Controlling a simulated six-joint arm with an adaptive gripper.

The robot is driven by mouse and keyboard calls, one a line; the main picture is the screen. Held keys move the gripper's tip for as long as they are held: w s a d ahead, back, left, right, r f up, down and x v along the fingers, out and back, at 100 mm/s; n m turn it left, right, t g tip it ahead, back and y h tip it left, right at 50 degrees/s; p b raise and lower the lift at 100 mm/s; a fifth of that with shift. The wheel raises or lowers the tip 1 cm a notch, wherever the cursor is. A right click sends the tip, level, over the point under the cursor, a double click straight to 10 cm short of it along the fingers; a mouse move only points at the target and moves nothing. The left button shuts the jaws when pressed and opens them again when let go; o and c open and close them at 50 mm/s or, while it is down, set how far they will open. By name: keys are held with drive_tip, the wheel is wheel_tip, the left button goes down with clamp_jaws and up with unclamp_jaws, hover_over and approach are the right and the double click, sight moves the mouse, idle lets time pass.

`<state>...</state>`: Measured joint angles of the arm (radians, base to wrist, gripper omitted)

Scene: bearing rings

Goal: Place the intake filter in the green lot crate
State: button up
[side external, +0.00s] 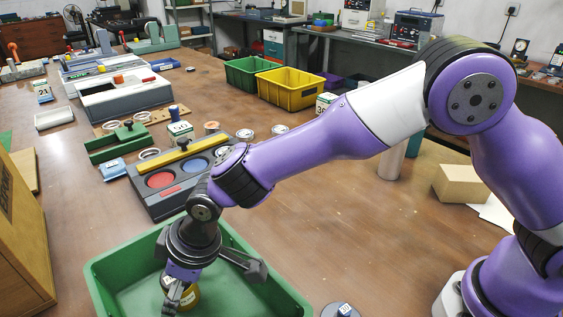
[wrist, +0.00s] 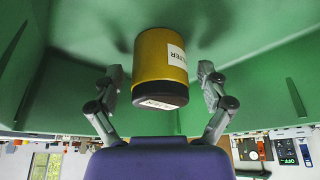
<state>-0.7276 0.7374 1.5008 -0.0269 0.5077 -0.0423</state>
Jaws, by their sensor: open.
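The intake filter is a yellow cylinder with a dark end band and white labels; it is inside the green lot crate (side external: 105,277) at the front of the table. The filter (wrist: 158,58) sits between the two fingers of my gripper (wrist: 160,76) in the wrist view, with a visible gap on both sides. My gripper is open and reaches down into the crate. In the side view the filter (side external: 190,296) is partly hidden behind a finger. The crate's green walls fill most of the wrist view.
A grey tray with red and blue discs (side external: 160,180) stands just behind the crate. A wooden box (side external: 22,240) is close at the left. Smaller green (side external: 247,72) and yellow (side external: 291,88) bins stand farther back. The table right of the crate is largely clear.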

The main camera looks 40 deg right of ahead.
drive_tip(key=shift+m+t, duration=0.3)
drive_tip(key=shift+m, duration=0.5)
drive_tip(key=s+d+r, duration=0.1)
drive_tip(key=d+r, duration=0.2)
drive_tip(key=r, duration=0.1)
drive_tip(key=s+d+r, duration=0.1)
drive_tip(key=d+r, duration=0.2)
drive_tip(key=r, duration=0.2)
drive_tip(key=d+r, duration=0.3)
drive_tip(key=r, duration=0.2)
drive_tip(key=shift+s+d, duration=0.35)
drive_tip(key=shift+s, duration=0.05)
drive_tip(key=s+d+m+h, duration=0.1)
drive_tip(key=s+d+m, duration=0.1)
drive_tip(key=d, duration=0.5)
drive_tip(key=s+d+r+m+t+h, duration=0.1)
drive_tip(key=s+d+m, duration=0.2)
drive_tip(key=s+d, duration=0.2)
drive_tip(key=s+d+m+h, duration=0.1)
drive_tip(key=s+d, duration=0.3)
drive_tip(key=d, duration=0.5)
drive_tip(key=shift+d+r+m+t, duration=0.2)
drive_tip(key=shift+m+t, duration=0.2)
drive_tip(key=shift+m, duration=0.3)
